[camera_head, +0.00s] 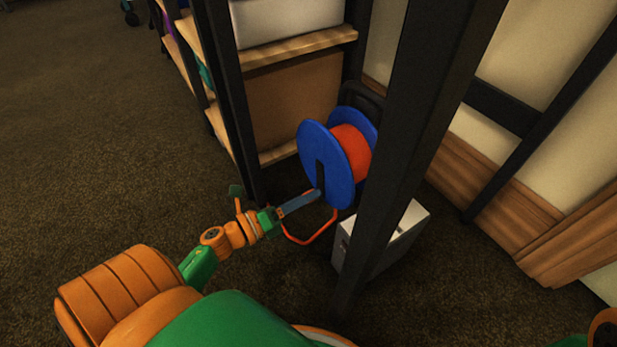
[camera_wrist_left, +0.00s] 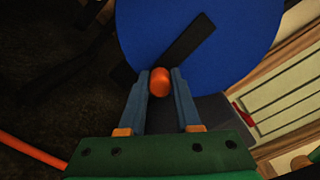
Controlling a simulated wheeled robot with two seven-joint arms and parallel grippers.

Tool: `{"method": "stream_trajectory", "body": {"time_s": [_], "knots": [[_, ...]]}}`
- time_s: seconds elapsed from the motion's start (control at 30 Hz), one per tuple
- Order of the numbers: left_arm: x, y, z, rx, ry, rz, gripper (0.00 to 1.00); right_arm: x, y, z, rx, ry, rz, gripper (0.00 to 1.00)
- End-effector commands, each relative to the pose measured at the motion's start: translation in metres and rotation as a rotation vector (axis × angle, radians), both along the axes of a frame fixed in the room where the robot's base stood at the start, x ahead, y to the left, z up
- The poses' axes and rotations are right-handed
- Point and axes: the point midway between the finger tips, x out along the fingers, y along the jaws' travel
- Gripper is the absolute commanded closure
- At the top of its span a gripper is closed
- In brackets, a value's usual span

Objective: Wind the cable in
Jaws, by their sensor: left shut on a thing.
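The cable reel has blue side discs (camera_head: 322,150) and orange-red cable (camera_head: 350,150) wound between them. A dark crank bar (camera_head: 320,176) lies across the near disc; it also shows in the wrist view (camera_wrist_left: 188,45). An orange knob (camera_wrist_left: 160,82) stands at the lower part of this bar. My left gripper (camera_head: 317,193) is shut on the knob, with one blue-grey finger on each side of it. A length of orange cable (camera_head: 303,241) hangs below the reel in a loop; an orange strand also shows in the wrist view (camera_wrist_left: 30,150). My right gripper is out of view.
A dark upright post (camera_head: 420,110) stands just right of the reel and hides part of it. A pale box (camera_head: 405,225) stands on the floor behind the post. A shelf rack (camera_head: 300,48) is at the back left. Carpet at left is clear.

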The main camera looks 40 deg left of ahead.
Motion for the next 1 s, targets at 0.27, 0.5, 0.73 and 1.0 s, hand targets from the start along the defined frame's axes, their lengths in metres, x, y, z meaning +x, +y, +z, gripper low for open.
{"method": "stream_trajectory", "body": {"time_s": [0.27, 0.5, 0.73, 1.0], "knots": [[0.0014, 0.0033, -0.0002, 0.041, -0.018, 0.000, 1.00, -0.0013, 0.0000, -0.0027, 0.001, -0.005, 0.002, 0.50], [0.0015, 0.0034, 0.0001, 0.045, -0.019, 0.000, 1.00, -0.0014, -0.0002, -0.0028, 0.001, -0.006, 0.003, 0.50], [0.0015, 0.0034, 0.0002, 0.044, -0.019, 0.000, 0.47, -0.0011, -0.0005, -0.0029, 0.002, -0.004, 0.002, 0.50], [0.0014, 0.0031, 0.0000, 0.043, -0.018, 0.000, 0.38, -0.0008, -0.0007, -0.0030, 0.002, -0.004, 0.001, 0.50]]}}
